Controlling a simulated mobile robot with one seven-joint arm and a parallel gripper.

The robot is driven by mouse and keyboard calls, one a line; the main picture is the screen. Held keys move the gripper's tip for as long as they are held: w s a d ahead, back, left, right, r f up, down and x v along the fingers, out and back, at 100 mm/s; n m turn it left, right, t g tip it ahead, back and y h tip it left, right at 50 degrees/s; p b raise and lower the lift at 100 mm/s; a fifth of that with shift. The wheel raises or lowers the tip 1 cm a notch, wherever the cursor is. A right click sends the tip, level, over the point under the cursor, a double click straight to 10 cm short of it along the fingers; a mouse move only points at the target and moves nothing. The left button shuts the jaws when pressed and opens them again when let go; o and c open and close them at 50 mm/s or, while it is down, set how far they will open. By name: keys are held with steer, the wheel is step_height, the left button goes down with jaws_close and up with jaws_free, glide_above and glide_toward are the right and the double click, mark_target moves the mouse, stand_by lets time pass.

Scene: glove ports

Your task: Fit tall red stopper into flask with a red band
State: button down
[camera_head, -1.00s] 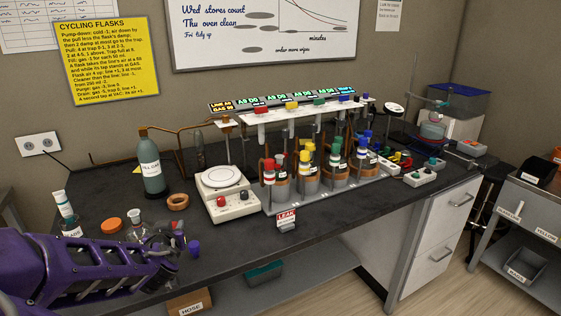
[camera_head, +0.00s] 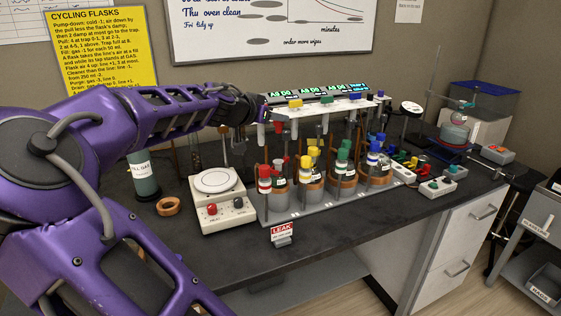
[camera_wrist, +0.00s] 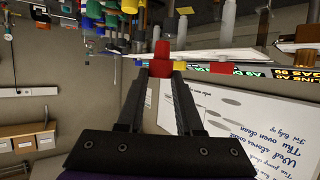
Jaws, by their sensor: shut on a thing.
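My gripper (camera_wrist: 160,72) is shut on a red stopper (camera_wrist: 160,56), which sits between its fingertips in the wrist view. In the head view my arm reaches across the back left of the bench, and my wrist hides most of the gripper and the stopper. The flasks stand in a row on a grey rack. The leftmost flask (camera_head: 281,180) has red parts above it and a red-capped piece (camera_head: 264,173) in front. I cannot make out its band clearly. My gripper is above and to the left of this flask, apart from it.
A white shelf with lit labels (camera_head: 312,112) runs above the flasks, close to my wrist. A white hotplate (camera_head: 222,205), a cork ring (camera_head: 168,206) and a dark green bottle (camera_head: 146,182) stand to the left. The bench front is clear apart from a leak sign (camera_head: 282,233).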

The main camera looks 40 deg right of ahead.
step_height(320, 180, down, 9)
steer(key=shift+a+f+b, duration=0.1)
steer(key=shift+b, duration=0.4)
steer(key=shift+f+b, duration=0.6)
steer(key=shift+b, duration=0.1)
steer(key=c, duration=0.6)
jaws_free()
steer(key=shift+o, duration=0.2)
steer(key=shift+r, duration=0.15)
